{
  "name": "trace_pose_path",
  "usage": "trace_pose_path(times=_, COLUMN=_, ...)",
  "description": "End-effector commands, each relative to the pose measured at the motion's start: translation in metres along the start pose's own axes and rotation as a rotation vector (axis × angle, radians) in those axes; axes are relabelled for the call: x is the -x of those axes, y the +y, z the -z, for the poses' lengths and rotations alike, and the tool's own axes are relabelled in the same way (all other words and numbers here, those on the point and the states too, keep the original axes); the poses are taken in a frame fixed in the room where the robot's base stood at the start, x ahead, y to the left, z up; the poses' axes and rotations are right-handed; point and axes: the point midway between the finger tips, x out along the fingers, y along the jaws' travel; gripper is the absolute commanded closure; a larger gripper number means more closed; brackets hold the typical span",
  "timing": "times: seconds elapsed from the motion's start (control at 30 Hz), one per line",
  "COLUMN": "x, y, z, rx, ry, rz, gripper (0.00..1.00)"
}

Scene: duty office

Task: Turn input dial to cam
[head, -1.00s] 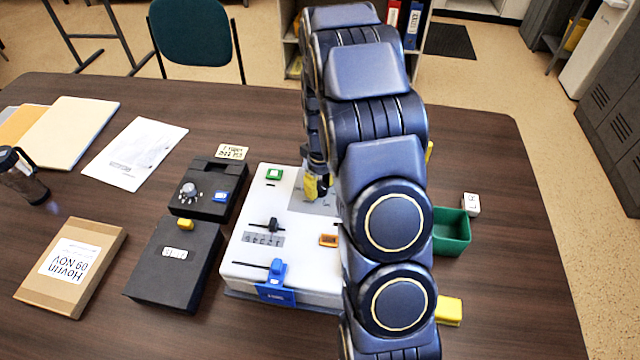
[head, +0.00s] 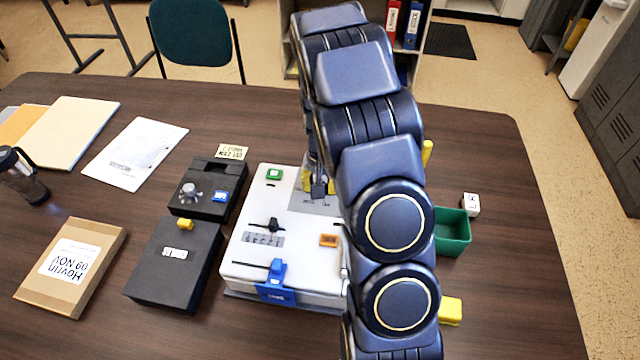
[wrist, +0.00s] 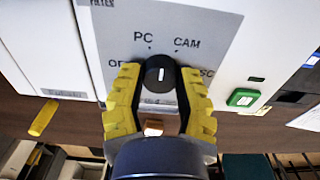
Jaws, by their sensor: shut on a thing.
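The input dial (wrist: 160,76) is a round black knob with a short white mark, on the grey panel (wrist: 102,22) of a white box (head: 313,248). The labels PC (wrist: 143,37) and CAM (wrist: 187,43) are printed beyond it, with partly covered labels on both sides. The white mark points up the picture, roughly between PC and CAM; its exact alignment is unclear. My gripper (wrist: 160,92) has its yellow fingers shut on the dial from both sides. In the head view my arm hides the dial and much of the panel.
The box also has a green button (head: 274,174), a black lever (head: 270,225), an orange button (head: 328,240) and a blue slider (head: 277,268). Black boxes (head: 175,265) stand to the left. A green bin (head: 452,232) and yellow block (head: 450,310) are right of my arm.

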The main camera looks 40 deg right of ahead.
Motion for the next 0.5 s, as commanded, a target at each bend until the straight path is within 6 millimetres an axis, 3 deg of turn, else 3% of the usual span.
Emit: trace_pose_path(times=0.5, x=-0.0014, y=0.0002, z=-0.0006, rx=-0.416, ry=-0.002, rz=-0.001, gripper=1.00)
